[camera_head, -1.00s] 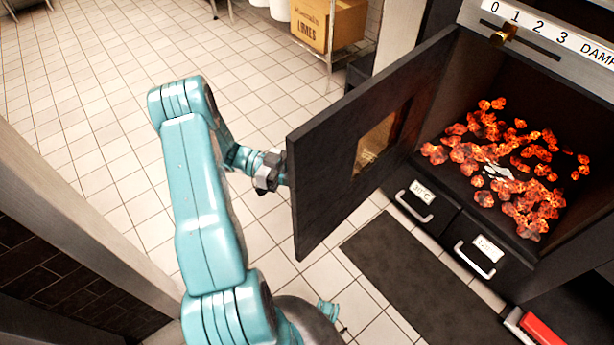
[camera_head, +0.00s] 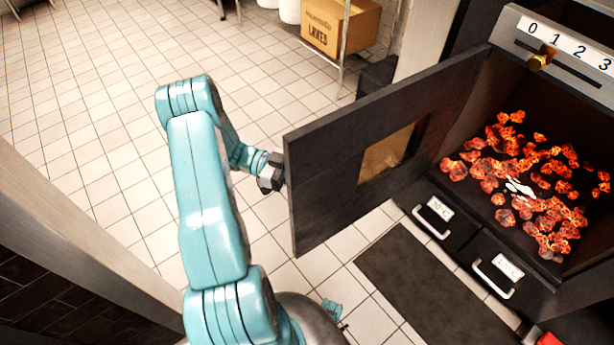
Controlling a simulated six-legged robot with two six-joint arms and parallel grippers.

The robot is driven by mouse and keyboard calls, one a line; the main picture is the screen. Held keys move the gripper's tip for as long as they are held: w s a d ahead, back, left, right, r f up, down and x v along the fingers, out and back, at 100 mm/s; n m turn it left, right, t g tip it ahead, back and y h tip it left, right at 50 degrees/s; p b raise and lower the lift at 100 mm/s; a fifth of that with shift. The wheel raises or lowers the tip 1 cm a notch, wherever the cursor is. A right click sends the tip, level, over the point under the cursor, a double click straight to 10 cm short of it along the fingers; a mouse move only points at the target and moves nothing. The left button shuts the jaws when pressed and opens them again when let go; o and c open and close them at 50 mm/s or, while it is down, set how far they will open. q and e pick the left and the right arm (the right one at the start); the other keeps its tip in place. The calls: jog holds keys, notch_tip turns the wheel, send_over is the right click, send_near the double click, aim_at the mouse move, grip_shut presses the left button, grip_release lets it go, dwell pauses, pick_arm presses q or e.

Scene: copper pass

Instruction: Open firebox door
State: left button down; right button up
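The firebox door (camera_head: 340,175) is a dark panel with a small window. It stands swung wide open from the firebox (camera_head: 520,185), where glowing orange coals lie. My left arm comes in at the bottom and reaches to the door's outer side. My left gripper (camera_head: 272,172) is at the door's free edge, mostly behind the panel. Its fingertips are hidden, so I cannot tell whether it holds anything. My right gripper is not in view.
Two drawers with handles (camera_head: 432,220) sit below the firebox. A brass damper knob (camera_head: 541,58) is on the numbered scale above. A dark mat (camera_head: 430,290) lies on the tiled floor. A cardboard box (camera_head: 341,27) is on a rack at the back. Open floor lies to the left.

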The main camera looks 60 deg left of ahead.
pick_arm(q)
jog(key=shift+w+r, duration=0.1)
jog(key=shift+w, duration=0.15)
jog(key=c, duration=1.1)
grip_release()
jog(key=shift+c, duration=0.2)
jog(key=shift+o, duration=0.2)
jog(key=shift+w, duration=0.15)
jog(key=p+v, duration=0.3)
jog(key=v, duration=1.3)
jog(key=shift+s+p, duration=0.3)
jog(key=shift+p, duration=0.1)
